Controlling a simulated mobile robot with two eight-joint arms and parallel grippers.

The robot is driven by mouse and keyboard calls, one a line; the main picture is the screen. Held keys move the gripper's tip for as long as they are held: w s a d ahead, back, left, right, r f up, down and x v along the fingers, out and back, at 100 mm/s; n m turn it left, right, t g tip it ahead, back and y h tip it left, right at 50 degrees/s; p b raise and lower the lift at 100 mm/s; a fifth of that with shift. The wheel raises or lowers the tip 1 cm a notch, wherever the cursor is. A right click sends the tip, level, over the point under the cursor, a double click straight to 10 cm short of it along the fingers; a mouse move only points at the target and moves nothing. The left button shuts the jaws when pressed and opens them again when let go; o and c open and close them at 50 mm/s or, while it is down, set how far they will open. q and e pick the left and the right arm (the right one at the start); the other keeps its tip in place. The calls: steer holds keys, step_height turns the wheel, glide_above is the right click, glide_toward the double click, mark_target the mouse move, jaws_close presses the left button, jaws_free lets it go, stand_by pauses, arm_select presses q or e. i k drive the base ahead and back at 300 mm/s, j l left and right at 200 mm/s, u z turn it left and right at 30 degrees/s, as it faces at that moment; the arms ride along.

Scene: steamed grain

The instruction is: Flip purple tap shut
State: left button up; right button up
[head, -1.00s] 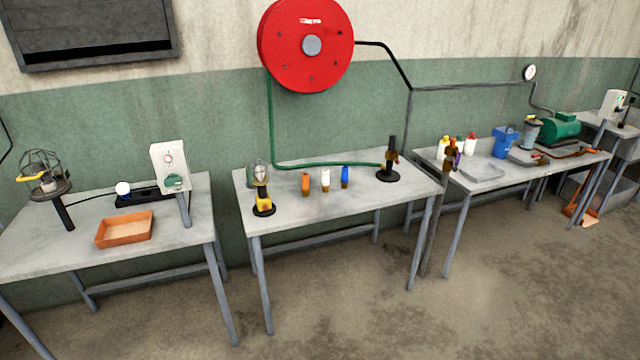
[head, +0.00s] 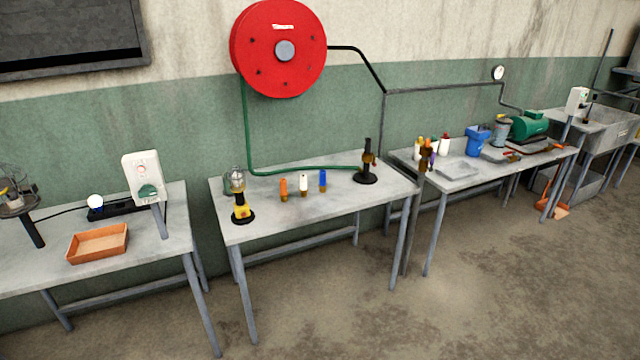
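A small purple piece (head: 431,159) shows on the brown fitting (head: 423,155) at the left end of the right-hand table; it looks like the purple tap. It is small, and I cannot tell whether it is open or shut. Neither of my grippers is in the head view.
The middle table (head: 310,210) holds a yellow-based lamp (head: 242,213), three coloured nozzles and a black stand (head: 367,177). The right table holds bottles, a clear tray (head: 458,170), a blue jug (head: 477,140) and a green motor (head: 529,126). The floor in front (head: 450,300) is clear.

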mark_target(430, 169)
steer(key=i+l, duration=0.25)
steer(key=i, duration=0.25)
steer(key=i+l, duration=0.25)
steer(key=i, duration=0.3)
steer(key=i+l, duration=0.25)
steer(key=i, duration=0.25)
steer(key=i+l, duration=0.2)
steer(key=i, duration=0.35)
steer(key=i+l, duration=0.25)
steer(key=i, duration=0.25)
